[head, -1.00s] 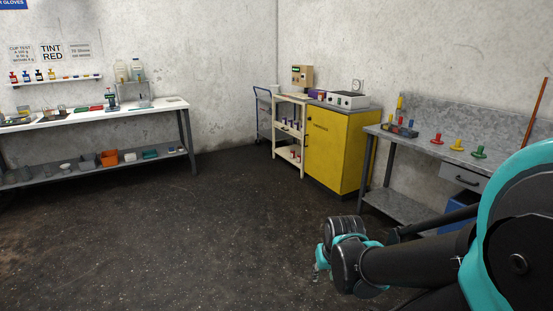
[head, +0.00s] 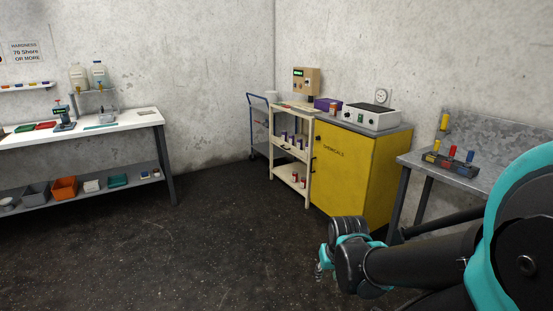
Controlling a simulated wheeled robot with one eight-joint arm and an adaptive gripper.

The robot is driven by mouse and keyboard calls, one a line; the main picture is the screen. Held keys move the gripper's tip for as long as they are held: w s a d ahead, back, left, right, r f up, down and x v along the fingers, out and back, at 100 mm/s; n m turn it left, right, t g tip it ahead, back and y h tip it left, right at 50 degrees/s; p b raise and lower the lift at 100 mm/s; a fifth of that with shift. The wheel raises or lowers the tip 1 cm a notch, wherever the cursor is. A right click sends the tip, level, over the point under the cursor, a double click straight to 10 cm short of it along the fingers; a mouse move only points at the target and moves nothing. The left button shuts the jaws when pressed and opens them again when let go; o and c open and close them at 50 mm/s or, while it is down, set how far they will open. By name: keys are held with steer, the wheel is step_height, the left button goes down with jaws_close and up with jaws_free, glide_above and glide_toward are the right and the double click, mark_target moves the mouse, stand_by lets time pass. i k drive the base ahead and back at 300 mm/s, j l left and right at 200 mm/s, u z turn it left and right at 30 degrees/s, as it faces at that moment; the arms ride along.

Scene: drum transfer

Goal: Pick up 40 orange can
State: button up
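No can with a readable "40" label shows in the head view. A small reddish can (head: 333,109) stands on top of the yellow cabinet, beside a purple box. Small white-and-red cans (head: 301,180) stand on the lower shelf of the cream cart, and purple ones (head: 284,137) stand on its middle shelf. They are too small to read, and I cannot tell which is orange. My gripper (head: 319,269) is at the lower middle, over the floor, far from these cans. It is mostly hidden by my arm, so its opening does not show.
The yellow cabinet (head: 345,170) carries a white device (head: 369,117). The cream cart (head: 272,150) stands at its left, before a blue trolley (head: 251,125). A white workbench (head: 140,119) is left, a grey bench (head: 425,161) right. The floor (head: 220,230) between is clear.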

mark_target(334, 106)
steer(key=i, duration=0.95)
steer(key=i+j+z, duration=0.15)
steer(key=i, duration=0.8)
